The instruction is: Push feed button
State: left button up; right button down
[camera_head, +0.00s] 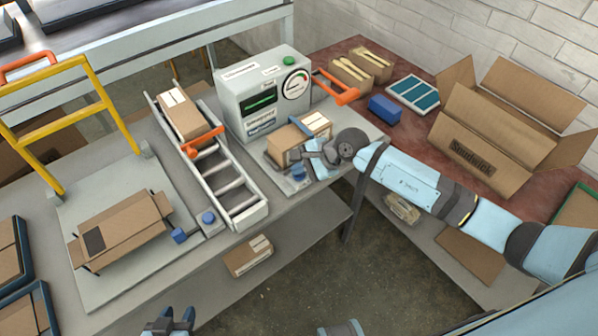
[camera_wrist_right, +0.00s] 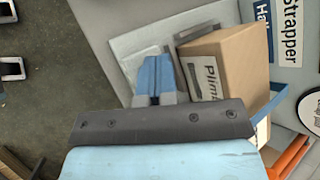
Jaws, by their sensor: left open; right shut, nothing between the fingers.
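The strapper machine (camera_head: 260,95) is a grey box with a green screen, a dial and a green button (camera_head: 290,61) on top. In front of it a cardboard box (camera_head: 290,142) sits on a pale plate, with a blue button (camera_head: 298,172) at the plate's front. My right gripper (camera_head: 309,152) is shut and empty, beside the box and just above that button. In the right wrist view, its closed fingers (camera_wrist_right: 156,75) are over the plate next to the box (camera_wrist_right: 228,75); the button is hidden there. My left gripper (camera_head: 171,322) is open and empty at the bottom edge.
A roller ramp (camera_head: 245,205) holding a box (camera_head: 183,112) lies left of the machine. Two more blue buttons (camera_head: 208,218) (camera_head: 180,235) stand near the yellow-framed press (camera_head: 120,165). An orange handle (camera_head: 340,88) sticks out right of the machine. An open carton (camera_head: 480,150) is at right.

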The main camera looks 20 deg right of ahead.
aim_at(299, 176)
jog(key=shift+r+p, duration=0.45)
jog(key=shift+r, duration=0.45)
jog(key=shift+r+p, duration=1.35)
jog(key=shift+r, duration=1.15)
